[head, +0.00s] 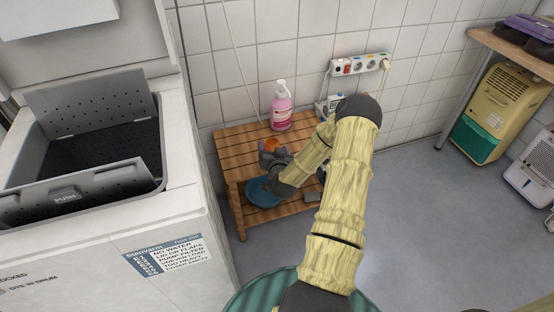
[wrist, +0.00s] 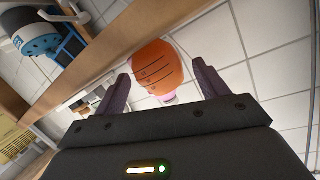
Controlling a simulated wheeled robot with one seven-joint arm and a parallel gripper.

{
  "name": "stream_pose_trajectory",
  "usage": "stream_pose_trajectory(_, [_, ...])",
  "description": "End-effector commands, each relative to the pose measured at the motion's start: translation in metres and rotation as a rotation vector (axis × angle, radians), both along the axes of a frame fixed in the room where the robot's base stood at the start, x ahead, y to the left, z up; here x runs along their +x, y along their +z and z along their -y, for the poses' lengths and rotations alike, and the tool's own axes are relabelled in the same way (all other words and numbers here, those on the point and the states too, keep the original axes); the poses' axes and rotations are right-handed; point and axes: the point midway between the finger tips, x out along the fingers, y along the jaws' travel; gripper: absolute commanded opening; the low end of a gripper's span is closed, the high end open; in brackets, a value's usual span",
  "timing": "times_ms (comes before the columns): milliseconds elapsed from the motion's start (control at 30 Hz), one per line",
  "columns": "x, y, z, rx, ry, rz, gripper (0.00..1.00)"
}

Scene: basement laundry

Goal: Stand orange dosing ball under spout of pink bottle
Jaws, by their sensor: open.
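The pink bottle (head: 281,112) with a white pump top stands upright at the back of the slatted wooden bench (head: 236,146), against the tiled wall. The orange dosing ball (head: 271,145) is on the bench's near side, in front of the bottle and apart from it. My gripper (head: 267,157) is at the ball, on its near side. In the wrist view the ball (wrist: 157,62), with dark marks on it, shows between the two spread fingers, with gaps on both sides. My gripper is open.
A blue basin (head: 261,194) is on the bench's lower shelf, below my gripper. A white device (head: 331,103) is behind my arm at the bench's right end. A power strip (head: 360,65) is on the wall. A white washing machine (head: 190,190) borders the left.

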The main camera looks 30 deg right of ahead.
Motion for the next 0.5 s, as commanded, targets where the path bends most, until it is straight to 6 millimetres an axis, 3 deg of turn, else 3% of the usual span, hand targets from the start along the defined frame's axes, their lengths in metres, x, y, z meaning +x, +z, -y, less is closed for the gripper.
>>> stream_pose_trajectory(300, [-0.056, 0.016, -0.025, 0.002, 0.000, -0.002, 0.73])
stream_pose_trajectory(500, [-0.081, 0.021, -0.036, 0.001, -0.002, -0.001, 0.73])
